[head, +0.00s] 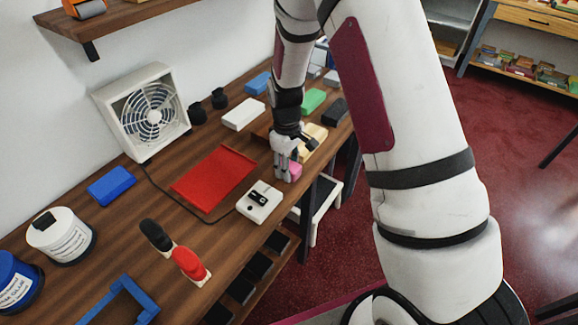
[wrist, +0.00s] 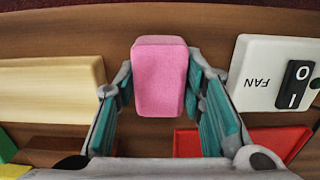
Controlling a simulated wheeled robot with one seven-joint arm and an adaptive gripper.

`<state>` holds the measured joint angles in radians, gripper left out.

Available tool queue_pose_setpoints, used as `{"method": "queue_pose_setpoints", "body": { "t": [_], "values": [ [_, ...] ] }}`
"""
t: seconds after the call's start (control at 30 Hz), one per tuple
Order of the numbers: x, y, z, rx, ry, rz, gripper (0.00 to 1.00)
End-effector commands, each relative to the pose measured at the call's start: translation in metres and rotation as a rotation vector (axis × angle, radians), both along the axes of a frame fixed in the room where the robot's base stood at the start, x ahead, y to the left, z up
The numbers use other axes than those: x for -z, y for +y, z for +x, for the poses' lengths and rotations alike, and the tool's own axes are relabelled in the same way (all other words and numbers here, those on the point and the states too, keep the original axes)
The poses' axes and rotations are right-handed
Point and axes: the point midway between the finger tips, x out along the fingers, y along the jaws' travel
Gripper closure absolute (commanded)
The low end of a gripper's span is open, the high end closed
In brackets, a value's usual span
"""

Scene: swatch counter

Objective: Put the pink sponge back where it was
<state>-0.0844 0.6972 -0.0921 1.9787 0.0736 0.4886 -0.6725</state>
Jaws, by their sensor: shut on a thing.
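The pink sponge (wrist: 160,75) is a small rounded block between the two fingers of my gripper (wrist: 161,95) in the wrist view. The gripper is shut on it. In the head view the sponge (head: 294,171) shows partly beside my gripper (head: 285,172), low over the wooden counter (head: 212,215) near its front edge. I cannot tell whether the sponge touches the counter.
A white FAN switch box (head: 259,202) and a red tray or mat (head: 214,175) are close by. A pale yellow block (head: 314,137) lies on the other side. A white fan (head: 148,112), blue block (head: 112,185), white block (head: 243,114) and green block (head: 313,101) stand farther off.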

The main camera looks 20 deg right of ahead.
Motion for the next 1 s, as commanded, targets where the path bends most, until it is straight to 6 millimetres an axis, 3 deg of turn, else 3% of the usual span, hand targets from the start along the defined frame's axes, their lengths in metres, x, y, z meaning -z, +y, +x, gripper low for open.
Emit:
{"method": "queue_pose_setpoints", "body": {
  "t": [0.4,0.43,0.5,0.83,1.0],
  "values": [
    [0.008,0.0,0.0,0.0,-0.001,0.0,0.94],
    [0.007,0.0,0.0,0.0,-0.001,0.0,0.57],
    [0.007,0.0,0.0,0.0,-0.001,0.0,0.43],
    [0.005,0.0,0.0,0.001,-0.001,0.0,0.43],
    [-0.012,0.001,0.002,0.0,-0.006,0.0,0.43]
  ]
}}
